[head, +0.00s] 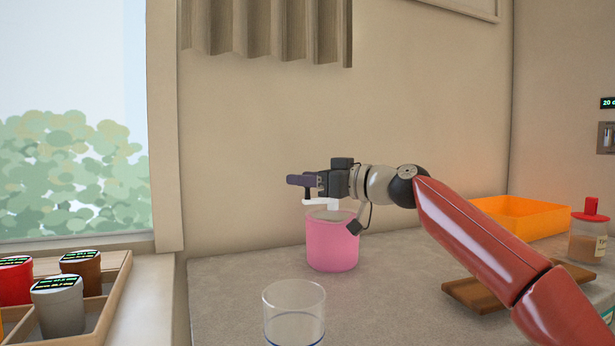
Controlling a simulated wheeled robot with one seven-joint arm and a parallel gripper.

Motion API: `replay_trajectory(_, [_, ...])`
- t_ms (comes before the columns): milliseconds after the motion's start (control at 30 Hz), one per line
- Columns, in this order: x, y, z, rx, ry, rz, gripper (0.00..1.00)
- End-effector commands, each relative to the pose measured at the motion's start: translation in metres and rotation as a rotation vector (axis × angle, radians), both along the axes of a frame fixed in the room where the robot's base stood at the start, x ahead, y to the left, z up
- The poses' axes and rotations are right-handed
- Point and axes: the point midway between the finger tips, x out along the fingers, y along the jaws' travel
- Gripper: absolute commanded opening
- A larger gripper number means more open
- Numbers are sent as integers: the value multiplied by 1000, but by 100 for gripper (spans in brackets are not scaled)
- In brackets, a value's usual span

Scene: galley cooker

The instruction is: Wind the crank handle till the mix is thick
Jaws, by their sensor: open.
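A pink pot (332,247) stands on the grey counter near the back wall. A white crank handle (321,203) shows just above its rim. My gripper (303,184) is above the pot, level, pointing left, with its dark fingers over the left end of the crank. The gripper is open. I cannot tell whether the fingers touch the crank. The mix inside the pot is hidden by the pot wall and the crank parts.
A clear glass (294,315) stands in front of the pot. A brown board (475,293), an orange tray (522,216) and a red-lidded jar (588,238) are at the right. A wooden rack (112,300) with several cups is at the left. The counter between the pot and the board is clear.

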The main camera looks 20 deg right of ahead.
Motion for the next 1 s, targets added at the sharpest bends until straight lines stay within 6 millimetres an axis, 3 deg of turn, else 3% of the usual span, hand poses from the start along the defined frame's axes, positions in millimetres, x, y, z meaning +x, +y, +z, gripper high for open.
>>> replay_trajectory(200, [0, 0, 0, 0, 0, -1, 42])
replay_trajectory(533, [0, 0, 0, 0, 0, -1, 0])
replay_trajectory(1000, [8, 0, -6, -7, -3, -153, 0])
